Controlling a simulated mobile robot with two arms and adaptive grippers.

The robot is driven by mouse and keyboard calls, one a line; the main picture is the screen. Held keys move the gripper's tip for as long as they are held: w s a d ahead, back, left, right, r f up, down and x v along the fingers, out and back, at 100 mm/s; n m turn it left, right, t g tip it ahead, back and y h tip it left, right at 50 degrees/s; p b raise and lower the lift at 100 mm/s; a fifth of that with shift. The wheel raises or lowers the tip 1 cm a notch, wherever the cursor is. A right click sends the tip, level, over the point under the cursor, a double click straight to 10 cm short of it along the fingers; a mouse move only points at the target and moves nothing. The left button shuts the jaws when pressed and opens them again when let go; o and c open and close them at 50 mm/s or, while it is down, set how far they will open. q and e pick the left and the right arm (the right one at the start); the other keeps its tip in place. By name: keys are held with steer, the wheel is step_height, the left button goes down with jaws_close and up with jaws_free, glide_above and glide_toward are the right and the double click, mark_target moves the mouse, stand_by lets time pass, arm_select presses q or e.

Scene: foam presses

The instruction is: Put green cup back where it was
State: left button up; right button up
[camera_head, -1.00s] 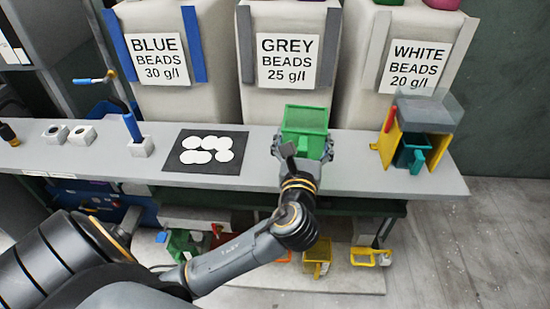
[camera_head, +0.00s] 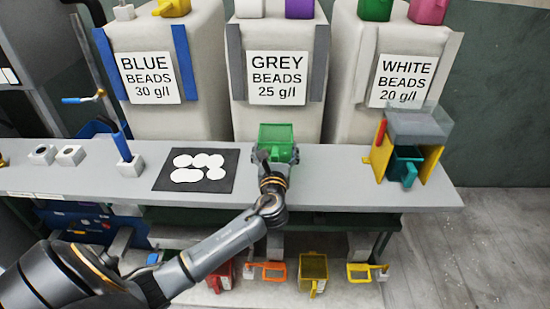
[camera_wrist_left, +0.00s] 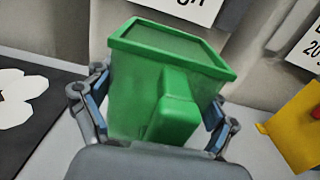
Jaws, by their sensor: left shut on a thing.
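The green cup (camera_head: 277,133) is above or on the grey workbench, in front of the grey beads container; I cannot tell whether its base touches the bench. My left gripper (camera_head: 275,155) is shut on the cup. In the left wrist view, the green cup (camera_wrist_left: 165,85) is slightly tilted in the picture, between the two fingers of the left gripper (camera_wrist_left: 155,115), with its handle towards the wrist. My right gripper is not in view.
A yellow-sided stand (camera_head: 432,160) with a teal cup (camera_head: 405,165) is at the bench's right. A black mat (camera_head: 197,170) with white discs lies left of the gripper. Red (camera_head: 220,274) and yellow (camera_head: 313,272) cups sit on the lower shelf. My arm hides part of that shelf.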

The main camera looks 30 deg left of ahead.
arm_select(q)
steer(key=shift+a+f, duration=0.1)
steer(key=shift+f, duration=1.6)
steer(key=shift+f, duration=0.1)
steer(key=o, duration=1)
steer(key=shift+r, duration=0.2)
steer(key=b+v, duration=0.1)
steer(key=v, duration=1.1)
steer(key=shift+w+f, duration=0.1)
steer(key=shift+f, duration=0.05)
